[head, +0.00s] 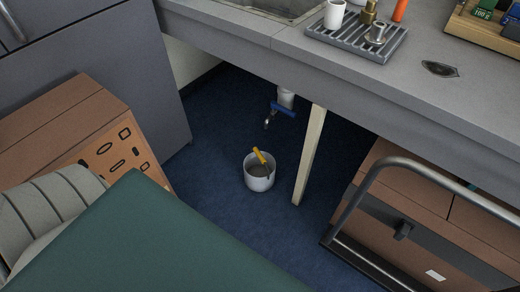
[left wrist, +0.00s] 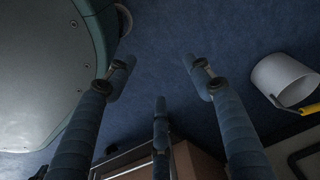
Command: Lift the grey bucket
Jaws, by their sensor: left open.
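The grey bucket (head: 259,184) stands upright on the blue floor under the counter, below a tap with a blue handle (head: 283,109). Its handle has a yellow grip (head: 259,156) that lies across the rim. In the left wrist view the bucket (left wrist: 282,75) is at the right edge, partly cut off, with the yellow grip showing. My left gripper (left wrist: 160,75) is open, its fingers spread with nothing between them. The bucket is to the right of its fingers there, apart from them. Neither gripper shows in the head view, and my right gripper is not in view.
A wooden post (head: 309,155) stands just right of the bucket. A cart with a dark tubular handle (head: 345,200) and brown boxes (head: 398,185) are further right. A brown box with cut-outs (head: 118,155) stands left. The counter (head: 300,45) overhangs behind. Floor left of the bucket is clear.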

